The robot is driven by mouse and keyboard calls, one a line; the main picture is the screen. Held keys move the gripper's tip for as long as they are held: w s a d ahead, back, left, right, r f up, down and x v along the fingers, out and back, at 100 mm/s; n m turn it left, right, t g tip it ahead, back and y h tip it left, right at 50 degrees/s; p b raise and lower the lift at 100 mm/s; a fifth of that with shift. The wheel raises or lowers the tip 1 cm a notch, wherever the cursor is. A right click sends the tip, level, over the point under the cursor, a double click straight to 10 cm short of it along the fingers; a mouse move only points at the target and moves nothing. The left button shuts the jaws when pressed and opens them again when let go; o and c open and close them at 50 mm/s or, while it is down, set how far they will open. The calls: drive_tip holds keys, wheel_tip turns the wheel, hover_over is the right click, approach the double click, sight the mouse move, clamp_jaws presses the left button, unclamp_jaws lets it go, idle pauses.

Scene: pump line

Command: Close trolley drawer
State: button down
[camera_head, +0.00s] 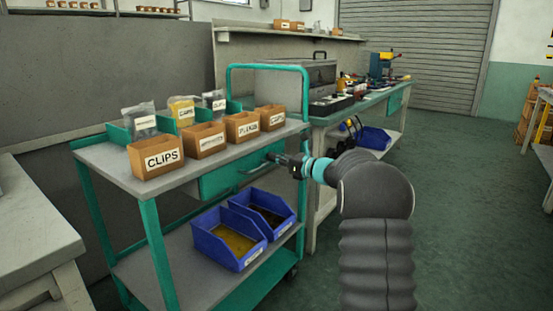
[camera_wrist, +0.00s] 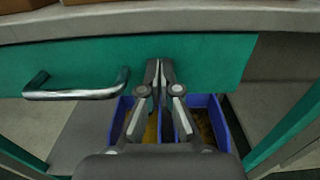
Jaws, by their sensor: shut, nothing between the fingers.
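The trolley (camera_head: 110,160) is green with a grey top. Its green drawer front (camera_head: 218,182) sits right under the top's edge, and no drawer interior shows. The front also fills the upper wrist view (camera_wrist: 210,55), with its metal bar handle (camera_wrist: 80,90) to the left of my gripper. My gripper (camera_head: 276,159) is shut and empty, at the right part of the drawer front. In the wrist view its fingertips (camera_wrist: 159,66) point at the front, right of the handle. I cannot tell whether they touch it.
Labelled boxes, including a CLIPS box (camera_head: 156,156), stand on the trolley top. Blue bins (camera_head: 228,240) sit on its lower shelf. A workbench (camera_head: 325,120) stands behind the trolley. A pale table (camera_head: 30,220) is at the left. The floor at right (camera_head: 465,215) is clear.

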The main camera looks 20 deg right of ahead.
drive_tip(key=v, duration=1.4)
drive_tip(key=shift+w+b, duration=0.15)
drive_tip(key=shift+b, duration=0.15)
drive_tip(key=shift+d, duration=0.15)
